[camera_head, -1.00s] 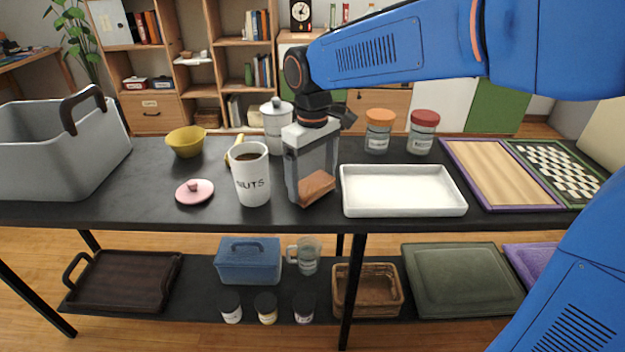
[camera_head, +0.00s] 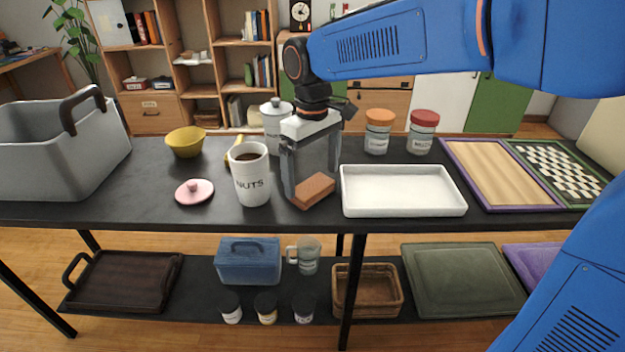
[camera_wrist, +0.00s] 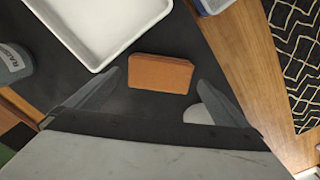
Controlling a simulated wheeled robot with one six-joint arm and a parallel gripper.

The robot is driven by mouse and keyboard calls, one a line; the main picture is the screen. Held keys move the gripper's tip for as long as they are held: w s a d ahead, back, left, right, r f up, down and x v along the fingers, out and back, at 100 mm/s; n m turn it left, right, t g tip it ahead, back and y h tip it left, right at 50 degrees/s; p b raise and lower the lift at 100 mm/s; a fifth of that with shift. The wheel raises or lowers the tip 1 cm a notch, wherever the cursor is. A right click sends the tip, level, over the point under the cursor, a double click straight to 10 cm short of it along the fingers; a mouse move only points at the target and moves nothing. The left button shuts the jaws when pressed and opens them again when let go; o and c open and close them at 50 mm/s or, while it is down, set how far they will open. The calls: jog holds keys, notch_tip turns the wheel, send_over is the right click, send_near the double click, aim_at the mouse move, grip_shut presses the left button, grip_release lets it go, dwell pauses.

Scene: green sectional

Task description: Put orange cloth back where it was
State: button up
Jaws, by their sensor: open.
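The orange cloth (camera_head: 312,190) is a small folded block lying on the black table, between the NUTS mug and the white tray. It also shows in the wrist view (camera_wrist: 160,74), flat on the dark top beside the tray's corner. My gripper (camera_head: 312,172) is above the cloth, pointing down. In the wrist view my gripper (camera_wrist: 160,85) is open, with one finger on each side of the cloth and a gap to it. The cloth looks free of both fingers.
The white NUTS mug (camera_head: 251,180) stands close left of my gripper. The white tray (camera_head: 403,190) lies close on the right. Behind are a lidded canister (camera_head: 276,126) and two jars (camera_head: 378,132). A pink lid (camera_head: 194,192) lies left of the mug. Bare table shows along the front edge.

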aim_at(313, 185)
notch_tip(313, 185, up, 10)
dwell(0.4)
jog(key=s+d+f+m+t, duration=0.15)
jog(key=s+d, duration=0.25)
jog(key=d, duration=0.6)
jog(key=s+d+f+m+t, duration=0.3)
jog(key=s+d+f+m, duration=0.4)
jog(key=s+d+f, duration=0.6)
jog(key=s+d, duration=0.3)
jog(key=d, duration=0.1)
jog(key=shift+s+f, duration=0.15)
jog(key=shift+s, duration=0.2)
